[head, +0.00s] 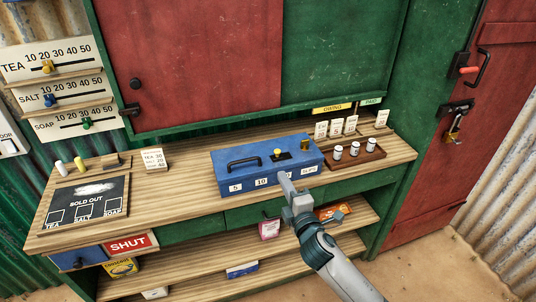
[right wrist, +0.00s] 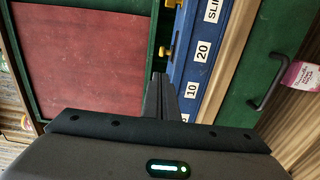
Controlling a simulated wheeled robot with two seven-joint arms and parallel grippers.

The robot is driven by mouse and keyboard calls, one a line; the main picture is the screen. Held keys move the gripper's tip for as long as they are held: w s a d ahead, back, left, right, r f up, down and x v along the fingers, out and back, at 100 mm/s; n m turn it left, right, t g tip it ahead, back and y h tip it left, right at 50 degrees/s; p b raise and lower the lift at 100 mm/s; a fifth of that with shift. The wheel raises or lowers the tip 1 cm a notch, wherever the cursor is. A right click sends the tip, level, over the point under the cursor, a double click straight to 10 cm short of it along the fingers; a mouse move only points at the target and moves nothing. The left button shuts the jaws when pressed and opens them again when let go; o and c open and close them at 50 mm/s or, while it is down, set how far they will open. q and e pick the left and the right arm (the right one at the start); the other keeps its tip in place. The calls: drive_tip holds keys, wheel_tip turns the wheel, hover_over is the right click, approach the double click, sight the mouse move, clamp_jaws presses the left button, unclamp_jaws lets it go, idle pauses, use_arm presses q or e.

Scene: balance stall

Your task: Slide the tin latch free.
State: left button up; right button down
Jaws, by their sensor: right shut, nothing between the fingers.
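The blue tin (head: 236,173) stands on the wooden counter, with a black handle on its lid and number labels along its front. A yellow latch knob (head: 277,151) sits on the lid beside a dark slot; a yellow part of it also shows in the right wrist view (right wrist: 168,53). My right gripper (head: 283,177) is shut and empty, in front of the tin's front face, below the knob in the picture. Its fingertips also show in the right wrist view (right wrist: 161,78), close to the tin; I cannot tell whether they touch it. My left gripper is out of view.
A wooden rack with small jars (head: 355,154) stands right of the tin, with white cards behind it. A sold-out board (head: 88,203) lies at the counter's left. A red and green shutter (head: 185,60) rises behind.

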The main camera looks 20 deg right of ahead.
sight(284, 164)
drive_tip(key=shift+w, duration=0.1)
idle(0.3)
drive_tip(key=shift+w+p, duration=1.15)
drive_tip(key=shift+w, duration=3.75)
drive_tip(key=shift+d, duration=1.7)
drive_tip(key=shift+f, duration=0.1)
